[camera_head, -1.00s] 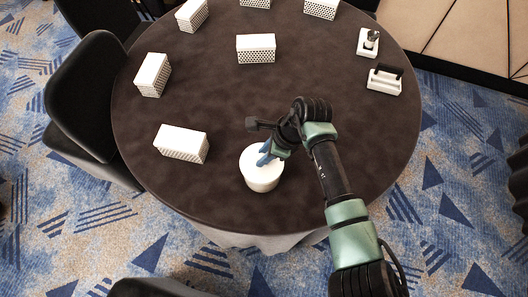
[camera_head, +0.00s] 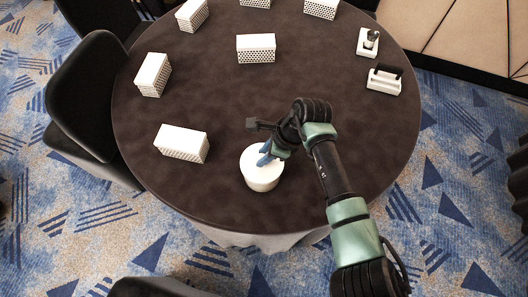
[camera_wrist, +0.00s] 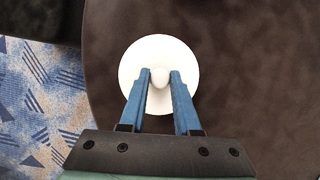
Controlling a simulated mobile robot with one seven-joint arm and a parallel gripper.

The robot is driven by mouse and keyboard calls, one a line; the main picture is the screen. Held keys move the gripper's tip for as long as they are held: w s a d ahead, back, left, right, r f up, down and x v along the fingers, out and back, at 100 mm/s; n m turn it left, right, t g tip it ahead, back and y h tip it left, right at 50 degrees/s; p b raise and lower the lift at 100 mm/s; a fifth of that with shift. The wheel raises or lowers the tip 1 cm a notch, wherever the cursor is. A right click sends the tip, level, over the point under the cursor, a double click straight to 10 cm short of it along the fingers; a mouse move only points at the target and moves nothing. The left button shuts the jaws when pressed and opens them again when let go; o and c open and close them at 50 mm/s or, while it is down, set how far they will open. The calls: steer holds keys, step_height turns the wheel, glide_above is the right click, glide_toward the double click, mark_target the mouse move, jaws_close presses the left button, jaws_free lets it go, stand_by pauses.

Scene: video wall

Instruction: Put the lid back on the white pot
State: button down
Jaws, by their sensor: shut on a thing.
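The white pot (camera_head: 261,176) stands upright near the front edge of the round table. A white round lid (camera_wrist: 133,62) with a knob (camera_wrist: 160,77) fills the top of the pot's outline in the wrist view. In the head view the lid (camera_head: 250,157) appears to lie on the pot's top; whether it is fully seated I cannot tell. My gripper (camera_wrist: 160,76) has blue fingers, one on each side of the knob, and is shut on it. The gripper also shows over the pot in the head view (camera_head: 265,158). The pot's body is hidden below the lid in the wrist view.
The round table has a dark cloth (camera_head: 225,100). A white perforated box (camera_head: 182,143) stands left of the pot, with several similar ones farther back. Two white holders with dark items (camera_head: 384,80) stand at the right. Dark chairs (camera_head: 88,95) are at the left.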

stand_by(0.8)
steer(key=shift+c, duration=0.3)
jaws_free()
steer(key=shift+r, duration=0.1)
steer(key=shift+r+p, duration=3.45)
steer(key=shift+p, duration=0.25)
steer(key=shift+f, duration=0.1)
jaws_close()
